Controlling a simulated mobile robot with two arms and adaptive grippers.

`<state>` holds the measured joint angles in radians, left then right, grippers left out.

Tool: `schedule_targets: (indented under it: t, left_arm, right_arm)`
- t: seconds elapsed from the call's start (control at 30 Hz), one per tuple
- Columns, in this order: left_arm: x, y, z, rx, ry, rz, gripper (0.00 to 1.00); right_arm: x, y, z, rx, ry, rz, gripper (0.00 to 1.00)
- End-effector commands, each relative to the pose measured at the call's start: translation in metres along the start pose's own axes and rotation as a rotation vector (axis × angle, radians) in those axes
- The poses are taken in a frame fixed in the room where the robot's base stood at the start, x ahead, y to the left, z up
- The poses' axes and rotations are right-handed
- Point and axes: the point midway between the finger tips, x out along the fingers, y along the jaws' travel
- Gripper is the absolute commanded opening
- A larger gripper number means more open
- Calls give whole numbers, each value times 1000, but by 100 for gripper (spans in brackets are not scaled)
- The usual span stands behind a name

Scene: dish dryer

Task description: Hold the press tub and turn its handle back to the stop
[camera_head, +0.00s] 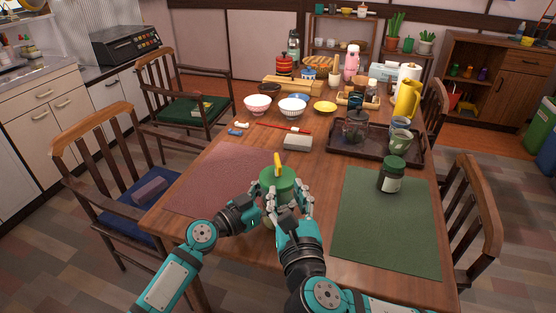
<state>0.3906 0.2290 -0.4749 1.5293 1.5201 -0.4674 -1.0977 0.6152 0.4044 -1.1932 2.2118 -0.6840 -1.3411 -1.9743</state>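The press tub (284,180) is a green cylinder standing upright at the near edge of the table, between the two placemats. Its yellow handle (277,162) stands up from the top. My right gripper (289,206) reaches in from the near side, with its fingers on either side of the tub's body, apparently touching it. My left gripper (259,196) is at the tub's left side, close against it. Its fingers are small and partly hidden, so its opening is unclear. The grippers hide the tub's lower part.
A reddish placemat (222,178) lies left and a green placemat (385,235) lies right, with a dark green jar (391,175) on it. A grey block (297,142), bowls (292,107) and a dark tray (408,154) lie beyond. Chairs flank the table.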

Motion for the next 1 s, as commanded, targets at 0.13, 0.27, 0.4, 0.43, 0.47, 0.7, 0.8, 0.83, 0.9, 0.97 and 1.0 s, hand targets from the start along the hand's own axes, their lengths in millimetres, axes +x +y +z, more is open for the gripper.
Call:
schedule_targets:
  t: [0.13,0.27,0.4,0.43,0.47,0.7,0.8,0.83,0.9,0.97,1.0]
  left_arm:
    - [0,0,0,1,-1,0,20]
    - [0,0,0,1,-1,0,20]
    - [0,0,0,1,-1,0,20]
    - [0,0,0,1,-1,0,20]
    - [0,0,0,1,-1,0,20]
    - [0,0,0,1,-1,-1,20]
    - [0,0,0,1,-1,-1,20]
    - [0,0,0,1,-1,-1,20]
    - [0,0,0,1,-1,-1,20]
    - [0,0,0,1,-1,-1,20]
    - [0,0,0,1,-1,-1,20]
  right_arm:
    - [25,0,1,-2,-4,-2,34]
    - [53,0,2,-1,-4,-3,34]
    - [79,0,2,0,-3,-2,34]
    - [84,0,2,1,-3,-2,34]
    - [89,0,2,0,-4,-1,34]
    - [111,0,2,2,-3,0,34]
    - [113,0,2,3,-3,1,34]
    - [113,0,2,3,-3,1,34]
    - [113,0,2,3,-3,1,34]
    - [113,0,2,3,-3,1,34]
    - [113,0,2,2,-3,1,34]
